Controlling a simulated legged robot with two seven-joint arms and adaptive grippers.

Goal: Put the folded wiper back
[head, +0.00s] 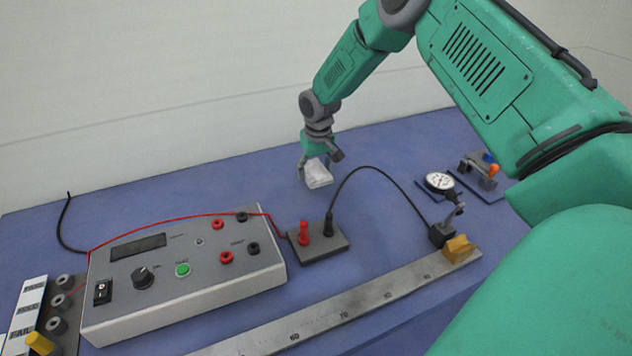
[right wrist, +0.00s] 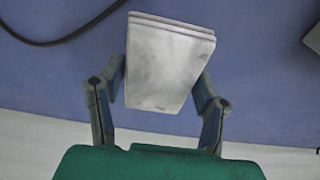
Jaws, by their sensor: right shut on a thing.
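The folded wiper (head: 318,174) is a whitish-grey folded pad near the back of the blue table. My right gripper (head: 319,166) is around it, with its fingers on either side. In the right wrist view the wiper (right wrist: 168,62) shows its stacked layers between the two fingers of the right gripper (right wrist: 160,88). I cannot tell whether the wiper touches the table or is just above it. My left gripper is not in view.
A grey test box (head: 185,270) stands at front left. A small block with red and black plugs (head: 318,243) is in front of the wiper. A steel ruler bar (head: 340,312) runs along the front. Blue table around the wiper is clear.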

